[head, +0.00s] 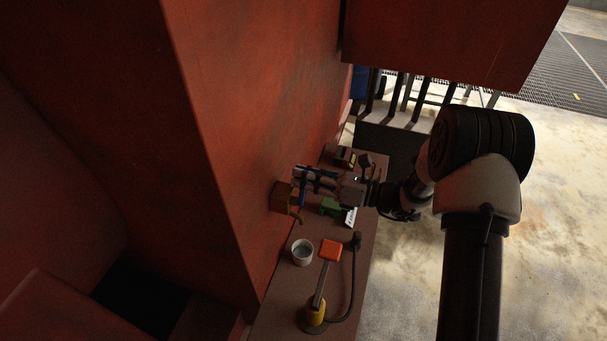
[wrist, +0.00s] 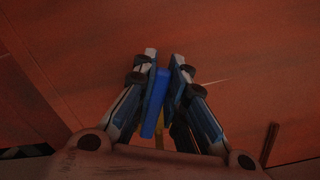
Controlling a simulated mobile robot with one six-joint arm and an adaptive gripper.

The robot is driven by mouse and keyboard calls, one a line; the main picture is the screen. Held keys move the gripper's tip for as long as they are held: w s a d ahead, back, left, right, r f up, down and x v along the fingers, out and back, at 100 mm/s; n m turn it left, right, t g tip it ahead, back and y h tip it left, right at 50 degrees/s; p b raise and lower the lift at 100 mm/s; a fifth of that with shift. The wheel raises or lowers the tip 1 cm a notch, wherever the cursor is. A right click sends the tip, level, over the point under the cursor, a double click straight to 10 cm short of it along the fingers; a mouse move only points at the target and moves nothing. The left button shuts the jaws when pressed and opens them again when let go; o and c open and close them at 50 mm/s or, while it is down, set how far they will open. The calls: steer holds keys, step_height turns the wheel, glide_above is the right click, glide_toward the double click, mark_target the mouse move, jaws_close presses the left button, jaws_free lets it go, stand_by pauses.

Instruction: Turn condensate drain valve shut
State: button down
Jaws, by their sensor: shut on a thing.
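The condensate drain valve shows in the head view as a brass-brown body (head: 281,197) on the red wall, with a short spout pointing down. Its blue handle (head: 302,199) is partly hidden by my gripper (head: 303,179). In the wrist view the blue handle (wrist: 155,104) stands between the two fingers of my gripper (wrist: 164,65), slightly tilted. The gripper is shut on the handle. A small yellowish part shows below the handle, and the valve body is mostly hidden there.
A red housing (head: 450,40) overhangs above. Open floor lies right.

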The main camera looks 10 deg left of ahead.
steer(key=shift+w+f, duration=0.1)
steer(key=shift+w, duration=0.05)
stand_by(0.4)
steer(key=c, duration=1.6)
jaws_free()
steer(key=shift+d, duration=0.15)
steer(key=s+d, duration=0.1)
steer(key=d, duration=1)
steer(key=shift+s+d, duration=0.35)
steer(key=shift+c, duration=0.2)
